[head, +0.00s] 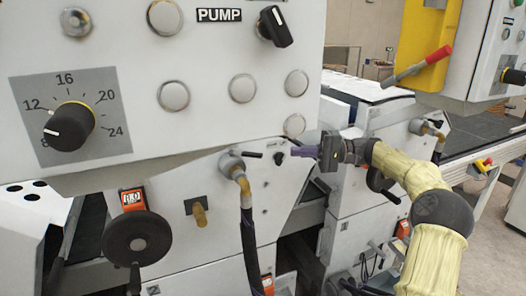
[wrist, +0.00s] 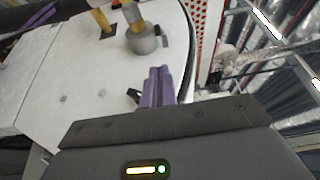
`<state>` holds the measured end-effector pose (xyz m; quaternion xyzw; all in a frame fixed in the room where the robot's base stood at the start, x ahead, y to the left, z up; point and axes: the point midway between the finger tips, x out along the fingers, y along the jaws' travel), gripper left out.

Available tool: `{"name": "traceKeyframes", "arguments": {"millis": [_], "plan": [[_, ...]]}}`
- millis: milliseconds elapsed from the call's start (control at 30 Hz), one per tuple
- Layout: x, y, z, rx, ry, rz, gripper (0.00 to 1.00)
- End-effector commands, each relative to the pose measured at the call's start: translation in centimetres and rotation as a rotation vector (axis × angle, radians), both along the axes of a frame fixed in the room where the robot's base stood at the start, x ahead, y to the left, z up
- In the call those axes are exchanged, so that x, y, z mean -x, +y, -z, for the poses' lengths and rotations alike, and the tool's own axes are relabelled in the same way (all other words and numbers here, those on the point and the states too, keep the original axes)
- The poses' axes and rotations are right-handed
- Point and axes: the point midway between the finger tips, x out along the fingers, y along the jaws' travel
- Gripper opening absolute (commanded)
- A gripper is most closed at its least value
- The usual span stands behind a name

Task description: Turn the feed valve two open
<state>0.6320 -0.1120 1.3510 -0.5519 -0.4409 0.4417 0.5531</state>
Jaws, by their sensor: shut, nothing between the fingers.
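No readable label marks feed valve two, so I cannot tell for sure which fitting it is. A grey round fitting (head: 232,165) with a brass elbow and black hose sits on the white machine front, with a short black lever (head: 252,155) pointing right. The fitting also shows in the wrist view (wrist: 145,42). A small black handle (head: 279,158) is on the panel right of it. My gripper (head: 291,152) has purple fingers, shut and empty, pointing left close to this handle; contact cannot be told. In the wrist view the fingers (wrist: 158,80) are together, beside a small black part (wrist: 133,95).
The control box with the PUMP label (head: 219,15) and a dial (head: 68,126) overhangs above left. A black handwheel (head: 137,240) and a brass fitting (head: 199,213) project from the lower front. A second machine with a similar hose fitting (head: 418,127) stands right.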

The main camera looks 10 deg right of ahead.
Motion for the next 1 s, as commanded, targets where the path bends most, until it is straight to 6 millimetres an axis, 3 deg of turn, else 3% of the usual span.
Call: {"name": "traceKeyframes", "arguments": {"millis": [233, 700, 1000], "plan": [[-0.2, 0.8, -0.1, 0.000, 0.001, -0.001, 0.00], [-1.8, 8.3, -0.3, 0.001, 0.002, -0.008, 0.00], [-2.2, 10.1, 0.0, 0.001, 0.000, -0.004, 0.00]]}}
